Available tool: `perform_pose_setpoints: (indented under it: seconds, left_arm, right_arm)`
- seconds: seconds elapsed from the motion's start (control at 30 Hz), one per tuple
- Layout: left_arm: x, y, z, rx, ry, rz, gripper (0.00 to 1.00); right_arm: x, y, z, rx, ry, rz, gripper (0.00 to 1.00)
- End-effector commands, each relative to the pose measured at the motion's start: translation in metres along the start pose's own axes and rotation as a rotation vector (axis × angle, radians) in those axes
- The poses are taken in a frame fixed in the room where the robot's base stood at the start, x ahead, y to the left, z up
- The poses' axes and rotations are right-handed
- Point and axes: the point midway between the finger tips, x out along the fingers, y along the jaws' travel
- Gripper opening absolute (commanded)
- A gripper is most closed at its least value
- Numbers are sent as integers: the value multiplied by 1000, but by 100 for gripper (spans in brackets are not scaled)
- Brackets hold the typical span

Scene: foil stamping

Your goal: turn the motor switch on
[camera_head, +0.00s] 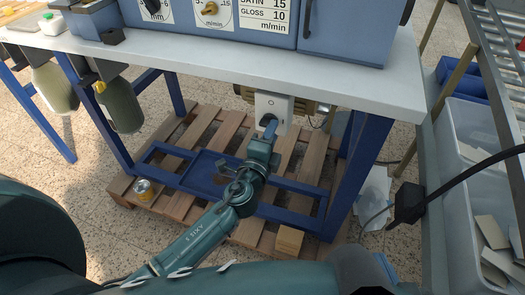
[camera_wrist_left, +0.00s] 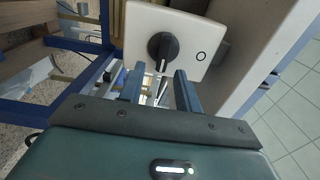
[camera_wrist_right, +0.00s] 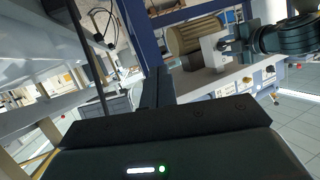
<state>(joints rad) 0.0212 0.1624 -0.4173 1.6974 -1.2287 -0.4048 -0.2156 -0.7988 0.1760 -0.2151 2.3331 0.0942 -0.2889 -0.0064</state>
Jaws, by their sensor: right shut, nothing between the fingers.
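The motor switch is a white box (camera_head: 282,104) under the tabletop, with an "O" mark on its face. In the left wrist view its black rotary knob (camera_wrist_left: 163,46) has a white line pointing down in the picture, while the "O" (camera_wrist_left: 201,57) is to the right. My left gripper (camera_wrist_left: 160,72) is open, its two fingers apart just in front of the knob. I cannot tell whether they touch it. In the head view the left gripper (camera_head: 268,127) covers part of the knob. My right gripper (camera_wrist_right: 158,72) is shut and empty, away from the switch box (camera_wrist_right: 214,50).
A ribbed motor (camera_wrist_right: 198,35) sits behind the switch. The white tabletop (camera_head: 340,85) overhangs it, with blue table legs (camera_head: 350,180) around. A wooden pallet (camera_head: 285,150) lies below. A clear bin (camera_head: 455,190) stands at right, near a black cable (camera_head: 465,170).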

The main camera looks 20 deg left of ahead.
Motion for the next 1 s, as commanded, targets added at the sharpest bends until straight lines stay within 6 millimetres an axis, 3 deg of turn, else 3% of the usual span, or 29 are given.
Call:
perform_pose_setpoints:
  seconds: [0.3,0.5,0.7,1.0]
  left_arm:
    - [-70,3,0,0,1,4,34]
    - [-105,3,0,1,0,3,34]
    - [-119,1,0,1,0,1,34]
    - [-120,0,0,1,0,0,34]
  right_arm:
    - [1,1,0,-6,22,2,0]
    - [-2,3,-4,-11,49,8,0]
    - [-7,4,-3,-14,50,15,0]
    - [-8,5,-4,-20,52,15,0]
